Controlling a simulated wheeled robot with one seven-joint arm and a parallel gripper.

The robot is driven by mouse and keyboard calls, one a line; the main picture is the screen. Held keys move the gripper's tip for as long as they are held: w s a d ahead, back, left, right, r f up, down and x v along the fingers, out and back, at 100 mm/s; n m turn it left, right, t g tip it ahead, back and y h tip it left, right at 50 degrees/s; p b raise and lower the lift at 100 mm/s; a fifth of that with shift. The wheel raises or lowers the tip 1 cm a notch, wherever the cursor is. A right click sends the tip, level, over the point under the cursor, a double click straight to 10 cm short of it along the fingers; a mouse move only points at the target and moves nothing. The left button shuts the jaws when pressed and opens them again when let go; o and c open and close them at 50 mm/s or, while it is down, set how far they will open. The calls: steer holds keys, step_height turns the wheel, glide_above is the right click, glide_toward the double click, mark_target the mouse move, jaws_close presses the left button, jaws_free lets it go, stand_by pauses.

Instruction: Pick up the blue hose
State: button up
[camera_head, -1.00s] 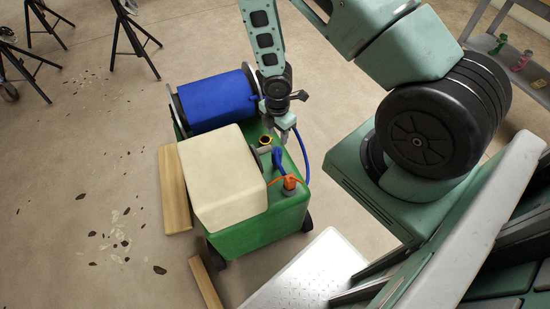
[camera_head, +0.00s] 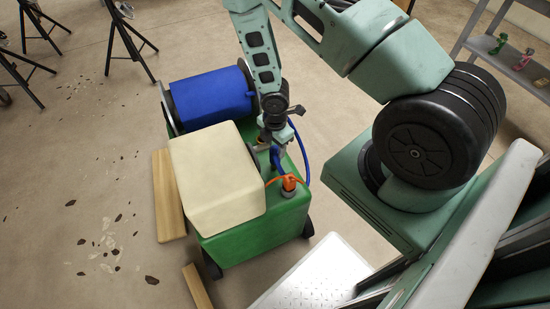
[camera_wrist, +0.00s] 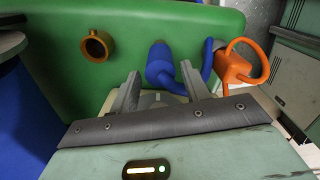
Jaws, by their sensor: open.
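The blue hose (camera_head: 300,145) arcs along the right side of the green cart (camera_head: 255,236). In the wrist view its thick blue end piece (camera_wrist: 161,65) stands ahead of my gripper (camera_wrist: 160,84). The thinner hose (camera_wrist: 206,68) runs to the right from it. My gripper is open, with one finger on each side of the lower part of the blue end piece, and I cannot tell if either touches it. In the head view my gripper (camera_head: 272,145) is low over the cart top and partly hides the hose end.
An orange valve (camera_wrist: 240,65) sits right of the hose. A brass ring fitting (camera_wrist: 97,46) is at left. A wooden plank (camera_head: 166,195) lies beside the cart. Open floor is at left.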

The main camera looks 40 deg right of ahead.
steer(key=c, duration=0.9)
steer(key=shift+r, duration=0.1)
steer(key=shift+r+p, duration=0.95)
steer(key=shift+r, duration=0.1)
step_height(320, 180, up, 6)
steer(key=p, duration=0.5)
